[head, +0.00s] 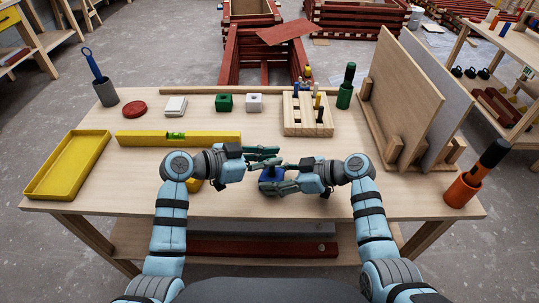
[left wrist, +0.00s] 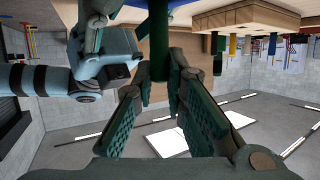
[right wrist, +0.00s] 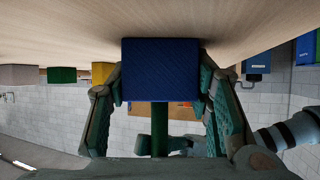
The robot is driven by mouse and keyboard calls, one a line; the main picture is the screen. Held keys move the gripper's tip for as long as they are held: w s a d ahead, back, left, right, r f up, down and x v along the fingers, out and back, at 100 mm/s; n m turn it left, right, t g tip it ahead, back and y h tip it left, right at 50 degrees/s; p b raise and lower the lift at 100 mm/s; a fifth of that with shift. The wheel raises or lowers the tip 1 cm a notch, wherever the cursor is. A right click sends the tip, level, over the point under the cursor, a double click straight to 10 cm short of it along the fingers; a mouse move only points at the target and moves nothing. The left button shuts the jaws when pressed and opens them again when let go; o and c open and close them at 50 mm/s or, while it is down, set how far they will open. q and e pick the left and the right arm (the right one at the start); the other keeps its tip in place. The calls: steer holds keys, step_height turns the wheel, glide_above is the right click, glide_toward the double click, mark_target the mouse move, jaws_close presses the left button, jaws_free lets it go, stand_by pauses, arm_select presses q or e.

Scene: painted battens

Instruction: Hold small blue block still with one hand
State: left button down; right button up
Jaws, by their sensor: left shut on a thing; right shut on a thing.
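The small blue block (head: 269,174) is at the front middle of the workbench, partly hidden by my grippers. It fills the gap between the fingers in the right wrist view (right wrist: 160,70), resting against the bench top. My right gripper (head: 266,186) is shut on the block, one finger on each side. A dark green peg (right wrist: 159,130) stands out of the block's upper side. My left gripper (head: 276,158) is just above the block and is shut on the peg, which also shows in the left wrist view (left wrist: 159,35). The peg's lower end is hidden in the block.
A wooden peg rack (head: 297,128) with several pegs stands behind the grippers. A green block (head: 224,103) and white block (head: 254,103) sit further back. An orange pot (head: 462,190) stands right.

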arm_select(q)
steer(key=shift+f, duration=0.55)
steer(key=c, duration=1.6)
jaws_free()
steer(key=shift+o, duration=0.2)
steer(key=v, duration=1.2)
arm_select(e)
steer(key=o, duration=0.9)
steer(key=shift+o, duration=0.6)
